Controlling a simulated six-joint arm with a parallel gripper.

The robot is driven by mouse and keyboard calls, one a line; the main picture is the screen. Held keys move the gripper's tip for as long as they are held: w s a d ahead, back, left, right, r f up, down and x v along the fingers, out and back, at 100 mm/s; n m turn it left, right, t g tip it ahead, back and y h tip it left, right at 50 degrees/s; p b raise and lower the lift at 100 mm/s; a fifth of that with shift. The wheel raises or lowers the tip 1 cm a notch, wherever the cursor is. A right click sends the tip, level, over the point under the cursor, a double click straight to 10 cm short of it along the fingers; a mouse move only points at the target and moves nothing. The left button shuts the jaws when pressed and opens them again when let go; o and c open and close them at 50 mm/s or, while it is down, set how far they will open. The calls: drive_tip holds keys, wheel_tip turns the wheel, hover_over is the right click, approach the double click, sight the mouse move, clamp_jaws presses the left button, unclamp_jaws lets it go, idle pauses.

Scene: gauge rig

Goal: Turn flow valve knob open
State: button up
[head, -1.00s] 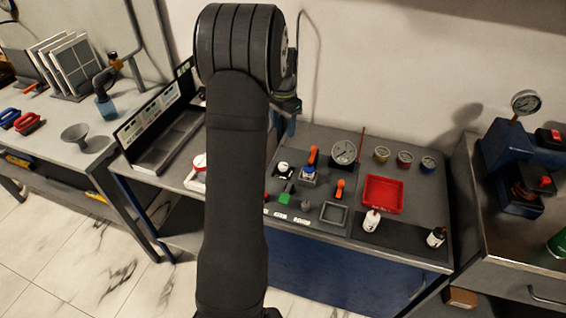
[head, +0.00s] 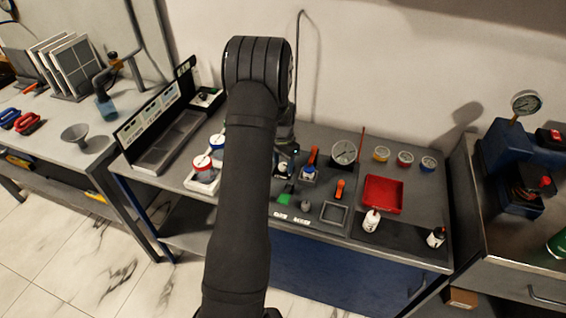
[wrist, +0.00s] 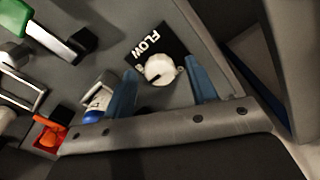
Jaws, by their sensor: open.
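The flow valve knob (wrist: 159,70) is round and white, on a black plate marked FLOW (wrist: 147,45) in the wrist view. My gripper (wrist: 160,73) is open, its two blue fingers on either side of the knob; I cannot tell whether they touch it. In the head view my gripper (head: 285,158) is low over the panel on the workbench, right of my dark arm, and mostly covers the knob.
A green switch (head: 284,198) is in front. Farther right are a dial gauge (head: 344,152) and a red tray (head: 382,194).

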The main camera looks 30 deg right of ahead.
drive_tip(key=shift+f, duration=0.1)
drive_tip(key=c, duration=1)
drive_tip(key=shift+o, duration=0.2)
drive_tip(key=shift+n, duration=0.4)
drive_tip(key=n, duration=0.8)
drive_tip(key=shift+n, duration=0.3)
drive_tip(key=n, duration=0.8)
drive_tip(key=shift+n, duration=0.4)
